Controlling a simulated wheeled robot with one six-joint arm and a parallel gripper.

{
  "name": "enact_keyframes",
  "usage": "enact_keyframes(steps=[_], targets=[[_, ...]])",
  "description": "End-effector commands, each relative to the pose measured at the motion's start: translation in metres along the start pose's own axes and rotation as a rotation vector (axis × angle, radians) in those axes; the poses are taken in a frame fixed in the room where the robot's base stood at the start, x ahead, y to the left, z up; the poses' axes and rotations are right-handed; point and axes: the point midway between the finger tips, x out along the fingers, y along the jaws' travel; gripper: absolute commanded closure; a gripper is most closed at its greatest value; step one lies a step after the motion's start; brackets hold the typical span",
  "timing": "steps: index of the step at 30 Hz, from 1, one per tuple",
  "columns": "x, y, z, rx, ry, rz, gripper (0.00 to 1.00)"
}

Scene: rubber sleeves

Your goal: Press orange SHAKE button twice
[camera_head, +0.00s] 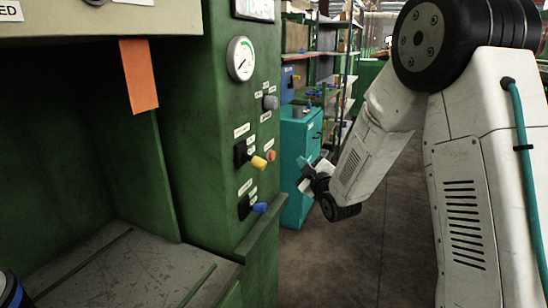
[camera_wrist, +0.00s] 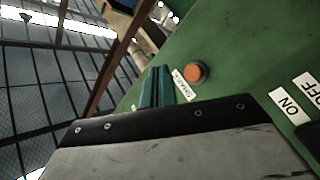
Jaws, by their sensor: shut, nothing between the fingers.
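The orange SHAKE button (camera_wrist: 196,74) shows in the wrist view on the green panel, beside a white label that reads SHAKE (camera_wrist: 184,86). In the head view the button (camera_head: 271,155) is a small round knob on the side of the green machine, right of the yellow-handled switch. My gripper (camera_wrist: 154,86) is shut and empty; its teal fingers show in the wrist view left of the button and label, apart from the button in the picture. In the head view my gripper (camera_head: 309,172) is to the right of the panel. I cannot tell the exact gap to the panel.
A grey knob (camera_head: 270,102) and a gauge (camera_head: 241,59) are above. A teal cabinet (camera_head: 296,135) stands behind. Open floor (camera_head: 345,265) lies right of the machine.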

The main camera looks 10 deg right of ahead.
Motion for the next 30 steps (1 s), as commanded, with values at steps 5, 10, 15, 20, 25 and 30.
enact_keyframes(steps=[5,10,15,20,25,30], targets=[[0.019,-0.015,-0.014,0.001,0.002,-0.003,1.0],[0.033,-0.025,-0.024,0.001,0.0,-0.003,1.0],[0.041,-0.031,-0.03,0.001,0.0,-0.002,1.0],[0.043,-0.032,-0.032,0.001,-0.001,-0.001,1.0],[0.043,-0.032,-0.032,0.001,-0.001,-0.001,1.0],[0.043,-0.032,-0.032,0.001,-0.001,-0.001,1.0]])
